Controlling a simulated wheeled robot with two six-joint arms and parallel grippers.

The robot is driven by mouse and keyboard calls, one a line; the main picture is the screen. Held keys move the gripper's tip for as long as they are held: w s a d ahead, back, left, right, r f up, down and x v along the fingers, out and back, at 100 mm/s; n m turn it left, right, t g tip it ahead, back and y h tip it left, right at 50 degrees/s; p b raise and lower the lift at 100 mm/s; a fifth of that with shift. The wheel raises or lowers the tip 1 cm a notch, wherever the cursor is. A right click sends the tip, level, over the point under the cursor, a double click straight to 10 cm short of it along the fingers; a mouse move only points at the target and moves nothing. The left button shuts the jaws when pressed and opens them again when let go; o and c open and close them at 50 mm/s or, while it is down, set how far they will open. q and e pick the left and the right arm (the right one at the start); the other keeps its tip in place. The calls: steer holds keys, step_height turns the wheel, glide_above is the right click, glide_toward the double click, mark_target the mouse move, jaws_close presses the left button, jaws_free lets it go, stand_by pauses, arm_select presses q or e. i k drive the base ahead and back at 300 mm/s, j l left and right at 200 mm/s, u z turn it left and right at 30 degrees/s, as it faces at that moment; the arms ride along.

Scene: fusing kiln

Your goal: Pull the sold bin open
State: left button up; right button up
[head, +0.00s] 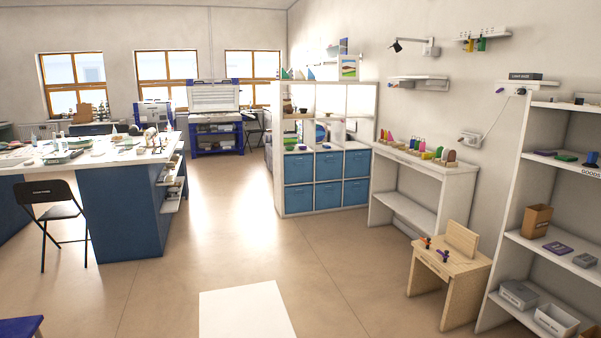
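I cannot read the word sold on any bin. Several blue bins (298,168) sit in the lower cubes of the white shelf unit (278,150) at the middle back. They look pushed in, and any labels on them are too small to read. A grey bin (517,294) and a white bin (555,320) stand on the lowest shelf of the white rack at the right, with labels too small to read. Neither of my grippers is in view.
A small wooden table (452,262) with small coloured items stands before the white rack (513,190). A white wall table (405,190) is behind it. A blue-sided workbench (120,215) and black chair (58,212) stand at the left. The floor (235,235) between is clear.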

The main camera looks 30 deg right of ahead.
mark_target(298, 167)
steer(key=i+l+z, duration=0.1)
steer(key=l+z, duration=0.25)
steer(key=l, duration=0.15)
steer(key=i+l+z, duration=0.2)
steer(key=l+z, duration=0.15)
steer(key=i+l+z, duration=0.2)
steer(key=l+z, duration=0.2)
steer(key=i+l+z, duration=0.7)
steer(key=i+l+u, duration=0.15)
steer(key=i, duration=0.2)
steer(key=i+l+u, duration=0.15)
steer(key=i, duration=0.2)
steer(key=i+j+u, duration=0.15)
steer(key=i+u, duration=0.55)
steer(key=i, duration=0.2)
steer(key=i+u, duration=0.3)
steer(key=i, duration=2.15)
